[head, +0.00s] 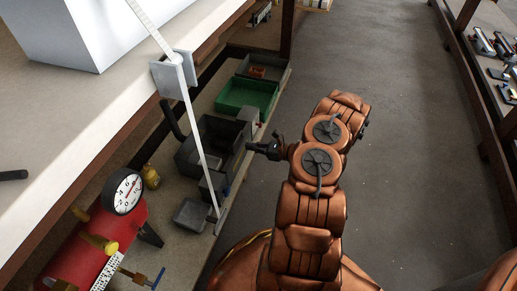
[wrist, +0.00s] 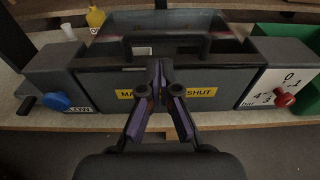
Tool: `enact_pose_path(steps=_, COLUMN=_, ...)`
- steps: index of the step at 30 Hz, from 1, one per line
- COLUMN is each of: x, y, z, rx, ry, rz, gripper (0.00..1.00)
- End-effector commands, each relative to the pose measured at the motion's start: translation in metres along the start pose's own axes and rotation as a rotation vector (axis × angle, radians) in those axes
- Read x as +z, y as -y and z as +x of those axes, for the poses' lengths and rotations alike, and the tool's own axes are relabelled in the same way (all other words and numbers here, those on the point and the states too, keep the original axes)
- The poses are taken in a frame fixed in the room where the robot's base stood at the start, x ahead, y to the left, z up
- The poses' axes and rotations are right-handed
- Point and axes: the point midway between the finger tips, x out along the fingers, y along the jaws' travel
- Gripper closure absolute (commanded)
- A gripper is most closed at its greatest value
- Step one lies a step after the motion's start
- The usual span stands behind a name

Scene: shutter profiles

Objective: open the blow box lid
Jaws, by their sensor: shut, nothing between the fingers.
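The blow box (head: 200,158) is a dark grey box on the low shelf in the head view. In the wrist view the blow box (wrist: 105,85) faces me, with a yellow label on its front, partly hidden by my fingers; "SHUT" is readable. A dark handle bar (wrist: 190,38) runs across its top. I cannot tell whether the surface behind the bar is a see-through lid or the open inside. My gripper (wrist: 160,68) is shut and empty, in front of the box's middle and below the bar. In the head view my gripper (head: 258,148) points left at the box.
A grey unit with a blue knob (wrist: 55,101) flanks the box on the left; one with a red knob (wrist: 284,97) and dial is on the right. A green crate (head: 247,96) stands farther along the shelf. A white bench overhangs at left. The aisle floor is clear.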

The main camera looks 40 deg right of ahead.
Motion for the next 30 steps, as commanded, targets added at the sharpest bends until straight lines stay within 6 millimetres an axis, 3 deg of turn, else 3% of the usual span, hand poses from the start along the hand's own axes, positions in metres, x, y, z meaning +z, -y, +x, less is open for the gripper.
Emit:
enact_pose_path(steps=6, x=-0.002, y=0.001, z=0.032, rx=0.001, ry=0.001, rz=-0.002, gripper=1.0)
enact_pose_path(steps=12, x=0.0, y=0.001, z=0.046, rx=-0.001, ry=0.001, rz=-0.002, gripper=1.0)
enact_pose_path(steps=30, x=0.005, y=0.004, z=0.045, rx=-0.007, ry=-0.007, rz=-0.002, gripper=1.0)
